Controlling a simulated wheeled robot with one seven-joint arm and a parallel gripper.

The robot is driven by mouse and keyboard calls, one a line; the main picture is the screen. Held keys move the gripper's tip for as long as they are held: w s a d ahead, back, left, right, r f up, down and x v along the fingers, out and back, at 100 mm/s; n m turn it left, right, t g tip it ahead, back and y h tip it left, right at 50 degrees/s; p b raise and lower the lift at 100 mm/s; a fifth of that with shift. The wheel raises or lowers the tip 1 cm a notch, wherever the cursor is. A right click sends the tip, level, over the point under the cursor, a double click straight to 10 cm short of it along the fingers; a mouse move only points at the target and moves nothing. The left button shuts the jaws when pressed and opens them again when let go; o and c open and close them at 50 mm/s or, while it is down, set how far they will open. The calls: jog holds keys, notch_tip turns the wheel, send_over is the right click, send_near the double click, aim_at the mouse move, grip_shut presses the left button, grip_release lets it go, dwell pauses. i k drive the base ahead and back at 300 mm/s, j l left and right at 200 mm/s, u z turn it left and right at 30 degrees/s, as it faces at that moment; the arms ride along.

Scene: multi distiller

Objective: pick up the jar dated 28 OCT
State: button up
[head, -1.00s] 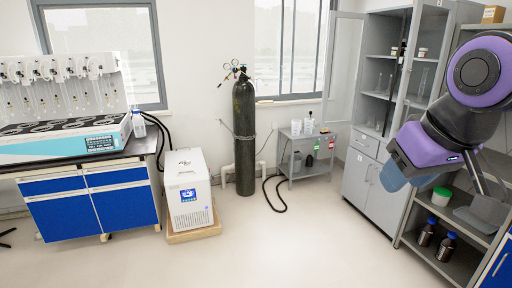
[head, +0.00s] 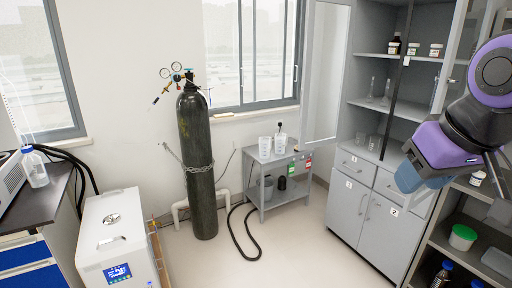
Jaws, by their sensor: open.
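Several small jars stand on the upper shelf of the open grey cabinet. They are a dark brown jar (head: 394,46), a white-labelled jar (head: 415,48) and another white-labelled jar (head: 435,50). Their labels are too small to read, so I cannot tell which bears 28 OCT. Another small labelled jar (head: 478,178) stands on the right-hand shelf unit, partly behind my arm. My gripper (head: 498,188) hangs at the right edge below my purple wrist, apart from the jars. It is open, and I see nothing held in it; its fingertips are partly cut off by the frame.
A grey cart (head: 285,190) with beakers stands beside a tall gas cylinder (head: 197,160); a black hose lies on the floor. A white chiller (head: 115,245) stands front left. A green-lidded tub (head: 462,238) sits on the right shelf. Floor before the cabinet is clear.

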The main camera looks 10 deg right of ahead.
aim_at(413, 50)
jog(key=i+j+z, duration=0.15)
jog(key=i+z, duration=0.3)
jog(key=i, duration=0.2)
jog(key=i+j+z, duration=0.35)
jog(key=i+z, duration=0.15)
jog(key=i+j+z, duration=0.45)
jog(key=i+j, duration=0.15)
jog(key=i+j+z, duration=0.45)
jog(key=j, duration=0.35)
jog(key=k+l, duration=0.05)
